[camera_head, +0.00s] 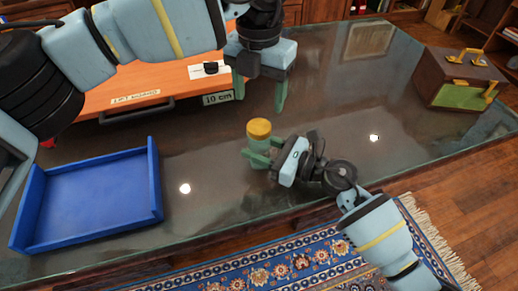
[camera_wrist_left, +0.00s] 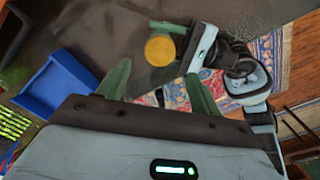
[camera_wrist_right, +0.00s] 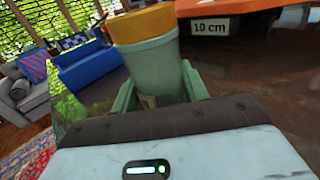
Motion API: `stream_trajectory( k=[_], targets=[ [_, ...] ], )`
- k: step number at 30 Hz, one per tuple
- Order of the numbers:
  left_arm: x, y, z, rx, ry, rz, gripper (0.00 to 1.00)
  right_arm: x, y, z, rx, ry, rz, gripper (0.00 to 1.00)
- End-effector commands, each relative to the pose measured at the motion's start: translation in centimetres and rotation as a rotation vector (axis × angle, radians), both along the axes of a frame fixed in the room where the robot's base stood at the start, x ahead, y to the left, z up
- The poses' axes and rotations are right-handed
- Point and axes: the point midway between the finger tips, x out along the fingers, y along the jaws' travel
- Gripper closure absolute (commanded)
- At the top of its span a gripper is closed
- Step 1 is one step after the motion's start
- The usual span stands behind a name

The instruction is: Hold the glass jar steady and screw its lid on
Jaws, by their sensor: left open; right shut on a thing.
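The pale green glass jar (camera_head: 258,143) stands upright on the glass tabletop near its front edge. Its yellow-orange lid (camera_head: 259,127) sits on top of the jar; I cannot tell how tightly. My right gripper (camera_head: 256,153) is shut around the jar's lower body from the side. In the right wrist view the jar (camera_wrist_right: 152,68) is between the fingers with the lid (camera_wrist_right: 142,22) above. My left gripper (camera_head: 259,97) is open and empty, pointing down, above and behind the jar. In the left wrist view the lid (camera_wrist_left: 160,50) shows beyond the open fingers, apart from them.
A blue open tray (camera_head: 90,198) lies at the left front. An orange platform (camera_head: 150,95) with a "10 cm" label stands behind it. A brown and green box (camera_head: 460,78) with yellow handles is at the far right. The tabletop between jar and box is mostly clear.

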Motion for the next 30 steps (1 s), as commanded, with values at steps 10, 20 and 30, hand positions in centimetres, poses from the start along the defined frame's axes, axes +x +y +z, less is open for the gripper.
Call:
stream_trajectory(
  k=[10, 20, 30],
  targets=[
    [0.0, 0.0, -0.5, 0.000, 0.001, 0.002, 0.35, 0.0, 0.0, 0.0, 0.000, 0.001, 0.000, 1.00],
    [0.0, 0.0, -4.9, 0.000, 0.003, 0.004, 0.35, 0.0, 0.0, 0.0, 0.000, 0.001, 0.000, 1.00],
    [0.0, 0.0, -7.9, 0.001, 0.002, 0.005, 0.35, 0.0, 0.0, 0.0, 0.000, 0.001, 0.000, 1.00]
  ],
)
